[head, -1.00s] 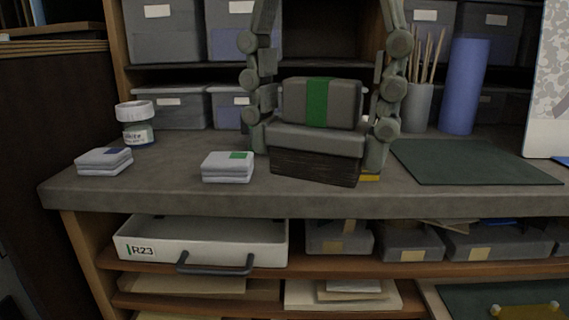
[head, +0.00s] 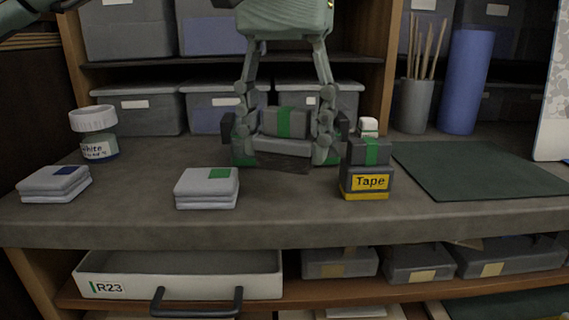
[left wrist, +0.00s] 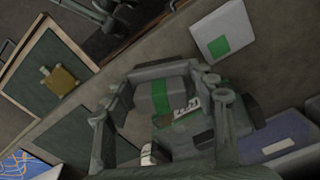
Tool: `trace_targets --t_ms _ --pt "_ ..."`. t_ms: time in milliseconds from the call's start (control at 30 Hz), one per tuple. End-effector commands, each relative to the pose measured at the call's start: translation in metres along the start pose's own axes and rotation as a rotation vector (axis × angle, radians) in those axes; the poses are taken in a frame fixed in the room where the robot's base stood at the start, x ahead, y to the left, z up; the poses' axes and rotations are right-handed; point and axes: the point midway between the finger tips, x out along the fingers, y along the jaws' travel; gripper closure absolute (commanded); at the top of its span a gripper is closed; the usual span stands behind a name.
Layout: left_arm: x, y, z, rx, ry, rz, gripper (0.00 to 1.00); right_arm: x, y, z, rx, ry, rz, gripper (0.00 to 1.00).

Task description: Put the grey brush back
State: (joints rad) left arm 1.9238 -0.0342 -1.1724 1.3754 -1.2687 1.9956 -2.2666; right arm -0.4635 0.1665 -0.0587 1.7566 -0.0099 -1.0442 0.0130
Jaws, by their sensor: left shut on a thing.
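The grey brush is a block with a green band (head: 285,122) and dark bristles below. My left gripper (head: 282,150) is shut on it, one finger at each side, near the back of the worktop. In the left wrist view the brush (left wrist: 158,97) sits between the fingers of my left gripper (left wrist: 160,88). A dark stand with green patches (head: 240,158) shows around it, mostly hidden by gripper and brush. I cannot tell whether the brush touches the stand. A dark jointed shape at that view's top may be my right gripper.
A grey Tape box (head: 367,158) with a yellow base stands right of the brush. A white jar (head: 96,135) and two pale pads (head: 207,188) (head: 54,184) are at the left. A green mat (head: 475,168) lies right. The worktop in front of the brush is clear.

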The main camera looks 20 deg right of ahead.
Motion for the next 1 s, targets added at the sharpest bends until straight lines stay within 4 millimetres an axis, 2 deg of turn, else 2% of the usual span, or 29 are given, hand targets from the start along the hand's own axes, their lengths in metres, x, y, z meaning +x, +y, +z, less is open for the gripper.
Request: trace_targets --t_ms 167,433,833,867,1000 --pt "0.008 -0.004 -0.007 0.0 0.0 0.0 0.67 0.009 0.0 0.007 -0.003 -0.015 0.001 1.0" --pt "0.043 -0.003 -0.006 0.002 0.001 0.0 0.67 0.006 -0.001 0.003 -0.004 -0.008 0.0 1.0" --pt "0.049 -0.003 -0.007 0.0 0.002 0.001 0.67 0.007 -0.001 0.004 -0.004 -0.015 0.001 1.0" --pt "0.048 -0.003 -0.007 0.0 0.002 0.001 0.41 0.005 -0.001 0.004 -0.004 -0.014 0.001 1.0" --pt "0.048 -0.003 -0.007 0.0 0.002 0.001 0.24 0.001 -0.001 -0.002 -0.004 -0.001 0.0 1.0"
